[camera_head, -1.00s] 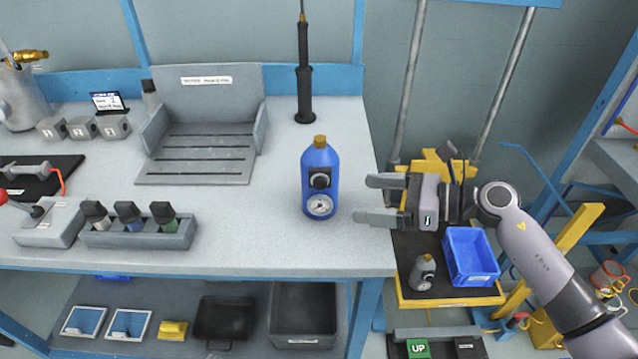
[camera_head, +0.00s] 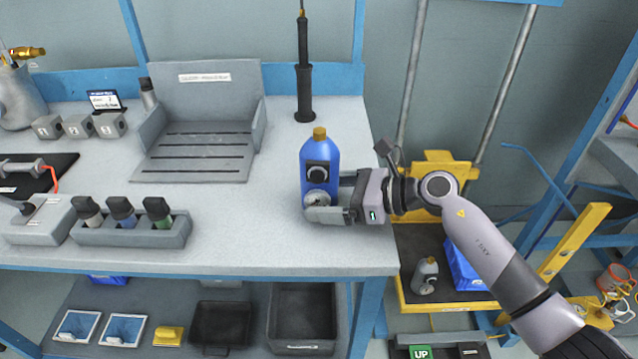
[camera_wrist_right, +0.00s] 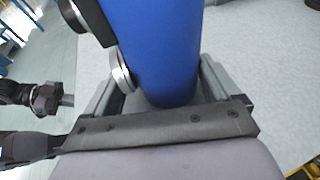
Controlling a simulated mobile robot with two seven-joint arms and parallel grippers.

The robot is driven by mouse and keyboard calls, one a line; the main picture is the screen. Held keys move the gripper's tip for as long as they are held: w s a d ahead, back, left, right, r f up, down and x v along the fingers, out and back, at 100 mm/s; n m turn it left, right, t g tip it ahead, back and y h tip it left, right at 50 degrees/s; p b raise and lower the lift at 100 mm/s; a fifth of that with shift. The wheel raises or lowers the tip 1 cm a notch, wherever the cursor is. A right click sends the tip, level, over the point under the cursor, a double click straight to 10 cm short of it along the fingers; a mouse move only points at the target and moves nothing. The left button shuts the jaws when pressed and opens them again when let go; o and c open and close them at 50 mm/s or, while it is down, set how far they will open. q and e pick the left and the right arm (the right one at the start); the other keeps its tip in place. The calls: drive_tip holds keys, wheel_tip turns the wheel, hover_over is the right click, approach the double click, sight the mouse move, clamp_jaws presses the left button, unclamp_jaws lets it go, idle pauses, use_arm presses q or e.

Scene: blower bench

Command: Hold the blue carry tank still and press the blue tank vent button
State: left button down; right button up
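The blue carry tank (camera_head: 313,155) stands upright on the bench near its front right edge. It has a brass-coloured top (camera_head: 319,134), a black round fitting (camera_head: 318,173) and a round gauge (camera_head: 316,198) below that. I cannot tell which part is the vent button. My right gripper (camera_head: 335,197) has one finger on each side of the lower tank, and one finger partly covers the gauge in the head view. In the right wrist view the blue tank (camera_wrist_right: 160,50) stands between the spread fingers, and the fingers do not look closed on it.
A grey slotted cradle (camera_head: 195,155) stands left of the tank, and a black upright tool (camera_head: 304,85) behind it. A rack of bottles (camera_head: 130,232) sits at the front left. The bench around the tank is clear. A yellow cart (camera_head: 440,306) stands right of the bench.

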drive_tip(key=shift+a+f, duration=0.1)
drive_tip(key=shift+a, duration=0.15)
drive_tip(key=c, duration=0.3)
idle(0.5)
idle(1.4)
